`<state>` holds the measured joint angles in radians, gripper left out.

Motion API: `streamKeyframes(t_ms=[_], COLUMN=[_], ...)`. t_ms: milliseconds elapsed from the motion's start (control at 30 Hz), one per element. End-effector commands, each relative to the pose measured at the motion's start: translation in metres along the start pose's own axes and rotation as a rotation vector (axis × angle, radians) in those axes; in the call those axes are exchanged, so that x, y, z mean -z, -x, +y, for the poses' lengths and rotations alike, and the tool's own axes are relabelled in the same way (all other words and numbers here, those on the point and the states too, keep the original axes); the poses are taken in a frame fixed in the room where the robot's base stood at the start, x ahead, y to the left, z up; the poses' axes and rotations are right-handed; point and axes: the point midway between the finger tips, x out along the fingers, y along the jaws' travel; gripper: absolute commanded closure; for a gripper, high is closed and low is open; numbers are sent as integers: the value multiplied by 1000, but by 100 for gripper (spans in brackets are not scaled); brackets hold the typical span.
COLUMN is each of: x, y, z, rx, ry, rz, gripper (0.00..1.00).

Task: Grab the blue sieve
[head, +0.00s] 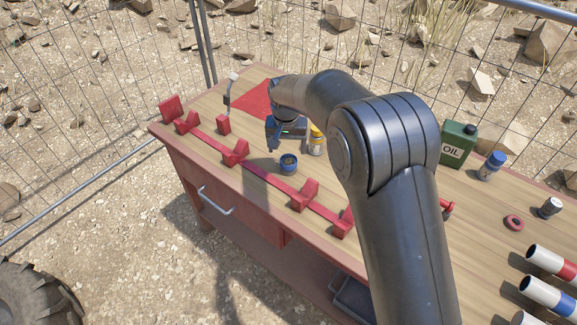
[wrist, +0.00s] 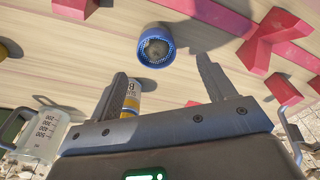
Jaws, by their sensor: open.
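The blue sieve (head: 288,164) is a small round blue ring or cup standing on the wooden bench top, between the red rack and a yellow bottle. In the wrist view the blue sieve (wrist: 155,46) shows at the top centre, with a mesh inside its blue rim. My gripper (head: 272,148) is above the bench, a little behind and left of the sieve in the head view. In the wrist view my gripper (wrist: 162,80) has its two fingers spread apart and empty, with the sieve beyond the fingertips. The far finger is partly hidden in the head view.
A red rack (head: 268,178) runs along the bench's front edge. A yellow bottle (head: 316,140) stands close right of the sieve. A red block (head: 223,124) and a red mat (head: 256,100) lie to the left and behind. A green oil can (head: 458,144) stands at the right.

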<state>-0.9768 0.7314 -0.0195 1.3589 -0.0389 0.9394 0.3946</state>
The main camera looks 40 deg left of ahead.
Motion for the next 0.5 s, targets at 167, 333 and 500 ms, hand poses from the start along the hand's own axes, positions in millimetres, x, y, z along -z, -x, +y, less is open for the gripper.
streamKeyframes(t_ms=[167,333,500], x=[0,-1,-3], y=[-26,-38,-63], z=[0,2,4], rx=[-1,-1,0], ry=[0,0,0], rz=[-1,-2,-2], gripper=[24,24,24])
